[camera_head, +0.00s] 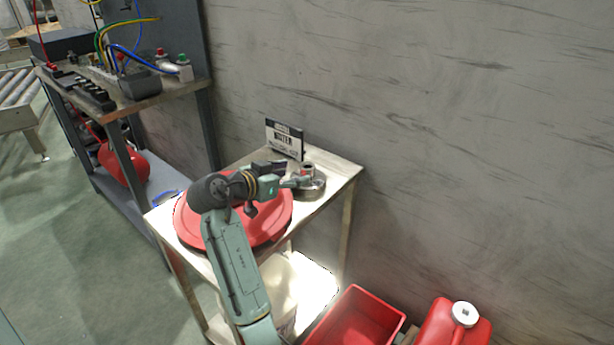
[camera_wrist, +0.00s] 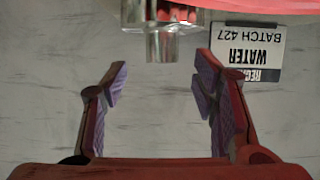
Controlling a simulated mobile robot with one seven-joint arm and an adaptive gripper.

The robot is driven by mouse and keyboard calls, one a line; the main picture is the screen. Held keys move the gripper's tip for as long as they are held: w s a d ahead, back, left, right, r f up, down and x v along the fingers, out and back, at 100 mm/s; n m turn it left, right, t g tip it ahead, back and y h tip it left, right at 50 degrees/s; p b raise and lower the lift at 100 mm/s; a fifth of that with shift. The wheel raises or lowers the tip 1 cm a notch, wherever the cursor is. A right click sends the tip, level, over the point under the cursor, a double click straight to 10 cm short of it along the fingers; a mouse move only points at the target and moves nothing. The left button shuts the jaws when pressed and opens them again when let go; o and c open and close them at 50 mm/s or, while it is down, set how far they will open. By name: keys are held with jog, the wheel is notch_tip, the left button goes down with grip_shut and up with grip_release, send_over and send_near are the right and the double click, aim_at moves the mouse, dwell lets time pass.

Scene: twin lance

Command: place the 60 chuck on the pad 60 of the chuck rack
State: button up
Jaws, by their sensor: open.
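My gripper (camera_head: 292,183) is over the small table, beside a round metal piece (camera_head: 318,187) at its back right corner. In the wrist view my gripper (camera_wrist: 160,82) is open, with nothing between the fingers. A shiny metal piece with a narrower cylindrical stub (camera_wrist: 162,45) shows at the top edge, beyond the fingertips and apart from them. It looks like the same metal piece, but no size mark is readable, so I cannot tell if it is the 60 chuck. I cannot make out the chuck rack or a pad marked 60.
A large red round lid (camera_head: 188,222) lies on the small table (camera_head: 345,172) under my arm. A WATER, BATCH 427 sign (camera_head: 284,138) stands behind, near the wall. A bench (camera_head: 190,88) with cables is at left. A red bin (camera_head: 355,318) and red can (camera_head: 452,325) are below right.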

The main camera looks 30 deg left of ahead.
aim_at(304, 169)
jog(key=shift+x, duration=1.05)
jog(key=p+x, duration=0.2)
jog(key=x, duration=0.3)
jog(key=shift+w+a+r+p, duration=0.1)
jog(key=shift+a+r+p, duration=0.05)
jog(key=shift+r+p, duration=0.25)
jog(key=shift+w+f, duration=0.25)
jog(key=shift+w, duration=0.05)
grip_shut()
jog(key=shift+r, duration=0.15)
